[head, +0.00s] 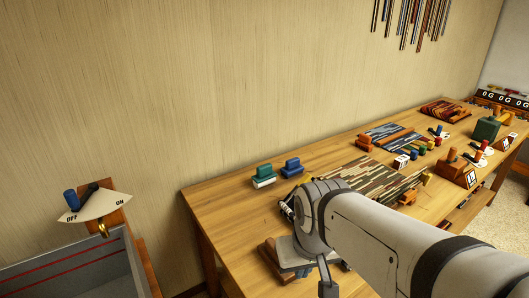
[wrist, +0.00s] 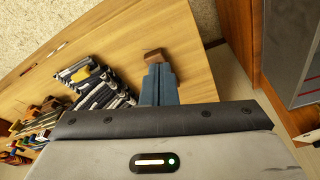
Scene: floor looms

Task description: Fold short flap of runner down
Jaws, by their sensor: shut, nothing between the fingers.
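Several striped woven pieces lie on the wooden table in the head view: a green, brown and cream one (head: 352,178) nearest, a blue-grey one (head: 392,137) behind it, and a red-brown one (head: 446,111) at the far end. I cannot tell which is the runner, and no short flap is clear. My arm hides part of the nearest piece. My gripper (wrist: 158,72) shows in the wrist view with blue-grey fingers together, their tips by a brown block (wrist: 155,55). Whether they touch it I cannot tell. In the head view my arm largely hides the gripper.
A teal block (head: 263,176) and a blue block (head: 291,167) stand near the table's back edge. The table's left end (head: 217,205) is mostly bare. An ON/OFF lever panel (head: 95,207) stands left above a grey bin (head: 75,272). Several small coloured objects crowd the right side.

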